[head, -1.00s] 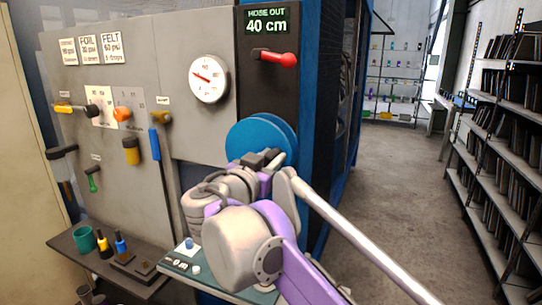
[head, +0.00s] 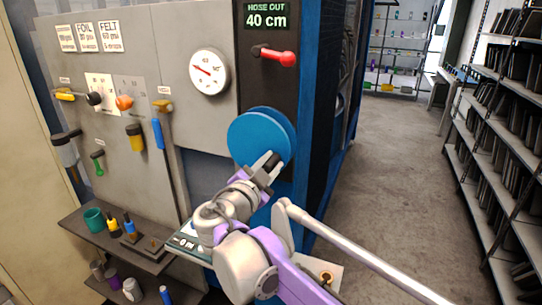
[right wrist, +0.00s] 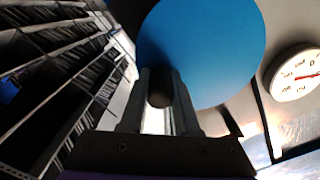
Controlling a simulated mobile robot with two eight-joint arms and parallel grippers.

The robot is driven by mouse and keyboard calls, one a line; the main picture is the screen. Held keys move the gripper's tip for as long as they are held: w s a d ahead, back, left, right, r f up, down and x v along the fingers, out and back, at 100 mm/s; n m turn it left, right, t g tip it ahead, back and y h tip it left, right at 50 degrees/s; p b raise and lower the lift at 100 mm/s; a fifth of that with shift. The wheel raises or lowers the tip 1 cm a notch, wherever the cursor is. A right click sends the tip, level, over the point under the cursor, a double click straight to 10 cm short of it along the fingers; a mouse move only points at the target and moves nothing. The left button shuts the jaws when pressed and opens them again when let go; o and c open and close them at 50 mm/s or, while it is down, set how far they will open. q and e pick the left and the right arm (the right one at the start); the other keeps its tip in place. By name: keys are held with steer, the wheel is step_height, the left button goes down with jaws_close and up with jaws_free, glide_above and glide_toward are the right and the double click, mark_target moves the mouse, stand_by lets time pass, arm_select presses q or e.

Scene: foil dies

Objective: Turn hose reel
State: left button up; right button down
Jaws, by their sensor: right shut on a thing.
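The blue hose reel (head: 258,135) is mounted low on the black panel at the right end of the grey machine. It fills the upper middle of the right wrist view (right wrist: 205,45). My right gripper (head: 268,168) is at the reel's lower right edge. In the right wrist view its fingers (right wrist: 160,92) are shut on a dark round knob (right wrist: 159,94) in front of the reel's face. The display (head: 267,15) above the reel reads "HOSE OUT 40 cm". My left gripper is not in view.
A red-handled lever (head: 280,57) sits above the reel, and a white dial gauge (head: 209,72) to its left. A shelf (head: 90,228) with a green cup and small tools juts out at lower left. Racks (head: 505,130) line the right; the floor (head: 395,150) between is clear.

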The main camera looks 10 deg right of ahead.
stand_by(0.4)
steer(key=c, duration=0.6)
jaws_free()
steer(key=shift+c, duration=0.2)
steer(key=v, duration=1)
steer(key=shift+s+a+b, duration=0.25)
steer(key=shift+s+b, duration=0.05)
steer(key=shift+s, duration=0.05)
